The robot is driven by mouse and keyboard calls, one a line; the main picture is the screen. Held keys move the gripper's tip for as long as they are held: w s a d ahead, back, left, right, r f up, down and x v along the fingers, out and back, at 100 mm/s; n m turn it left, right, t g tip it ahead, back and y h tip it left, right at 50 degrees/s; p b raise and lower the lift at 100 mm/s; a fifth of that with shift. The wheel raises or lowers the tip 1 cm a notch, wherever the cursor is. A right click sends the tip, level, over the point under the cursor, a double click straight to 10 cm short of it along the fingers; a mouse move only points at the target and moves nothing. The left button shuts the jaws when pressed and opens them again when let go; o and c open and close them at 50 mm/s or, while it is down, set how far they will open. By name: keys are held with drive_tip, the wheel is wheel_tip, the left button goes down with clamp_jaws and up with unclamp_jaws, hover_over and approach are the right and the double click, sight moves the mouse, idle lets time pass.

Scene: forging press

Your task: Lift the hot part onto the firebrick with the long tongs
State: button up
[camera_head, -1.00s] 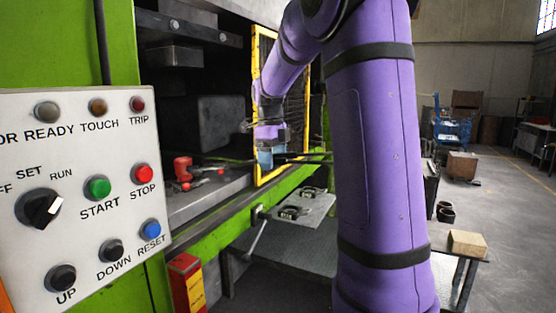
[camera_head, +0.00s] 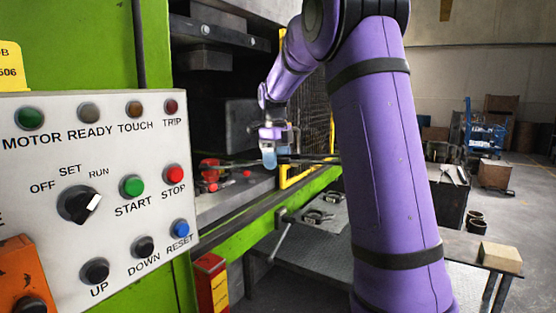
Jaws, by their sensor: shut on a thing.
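My gripper (camera_head: 270,157) is small in the picture, at the press opening, shut on the long tongs (camera_head: 312,161). The tongs show as a thin dark bar running roughly level on both sides of my gripper. Their left end points into the press, towards a red object (camera_head: 208,170) on the bed. Smaller red pieces lie beside it. I cannot tell which of these is the hot part, or whether the tongs touch any of them. The firebrick (camera_head: 500,257) appears to be the bare tan block on the table at lower right.
The control panel (camera_head: 60,150) fills the left. A yellow guard frame (camera_head: 302,177) stands close to the tongs. A metal shelf (camera_head: 322,215) holds dark clamp-like items below the green press beam (camera_head: 235,235). My arm hides much of the middle. Open floor lies at right.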

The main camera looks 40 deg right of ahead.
sight(331, 155)
clamp_jaws()
drive_tip(key=shift+r, duration=0.1)
drive_tip(key=shift+r, duration=0.15)
drive_tip(key=shift+r, duration=1.35)
drive_tip(key=shift+s+d, duration=0.9)
drive_tip(key=shift+s, duration=1.6)
drive_tip(key=shift+s+d, duration=0.85)
drive_tip(key=shift+s, duration=1.7)
drive_tip(key=shift+s+d, duration=0.9)
drive_tip(key=shift+s, duration=1.6)
